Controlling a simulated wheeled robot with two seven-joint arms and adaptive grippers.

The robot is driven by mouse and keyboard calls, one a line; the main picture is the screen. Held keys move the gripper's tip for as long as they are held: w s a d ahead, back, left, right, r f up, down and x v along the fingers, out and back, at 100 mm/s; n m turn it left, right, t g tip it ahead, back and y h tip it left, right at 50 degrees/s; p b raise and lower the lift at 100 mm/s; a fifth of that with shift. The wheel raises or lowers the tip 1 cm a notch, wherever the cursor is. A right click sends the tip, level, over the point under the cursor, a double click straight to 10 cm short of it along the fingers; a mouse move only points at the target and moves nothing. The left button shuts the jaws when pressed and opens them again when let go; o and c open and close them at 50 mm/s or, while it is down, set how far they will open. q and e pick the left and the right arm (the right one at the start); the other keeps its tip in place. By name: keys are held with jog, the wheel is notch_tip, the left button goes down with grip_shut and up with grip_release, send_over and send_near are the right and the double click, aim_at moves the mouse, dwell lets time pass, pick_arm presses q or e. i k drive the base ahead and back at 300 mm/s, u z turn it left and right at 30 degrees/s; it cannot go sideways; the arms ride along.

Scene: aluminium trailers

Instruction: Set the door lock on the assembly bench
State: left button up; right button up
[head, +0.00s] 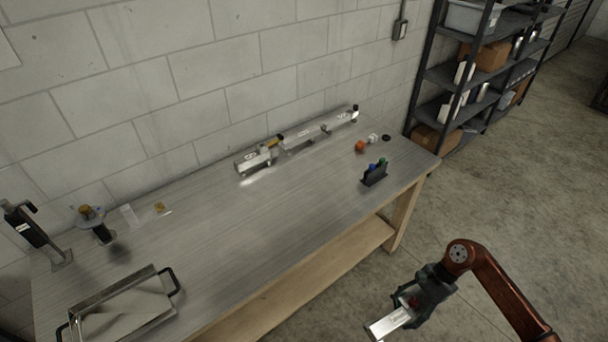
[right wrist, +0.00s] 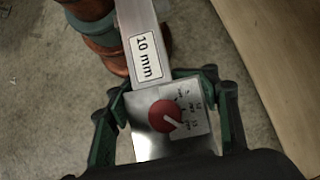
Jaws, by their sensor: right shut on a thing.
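My right gripper (head: 408,308) is off the front edge of the assembly bench (head: 225,235), above the floor. It is shut on a silvery metal piece with a red knob (head: 389,322). In the right wrist view, the green fingers (right wrist: 160,110) grip this metal piece (right wrist: 150,145) from both sides. Its red round knob has a pale pointer and a marked scale beside it. A bar with a "10 mm" label extends from it. I cannot tell whether this piece is the door lock. My left gripper is not in view.
A long metal fixture (head: 302,143) lies along the wall. A black holder (head: 374,176) and a small orange thing (head: 360,146) are at the right. A metal tray (head: 125,310) sits front left. The bench middle is clear. Shelving (head: 463,85) stands behind.

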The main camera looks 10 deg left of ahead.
aim_at(269, 224)
jog(key=i, duration=1.25)
jog(key=u, duration=2.6)
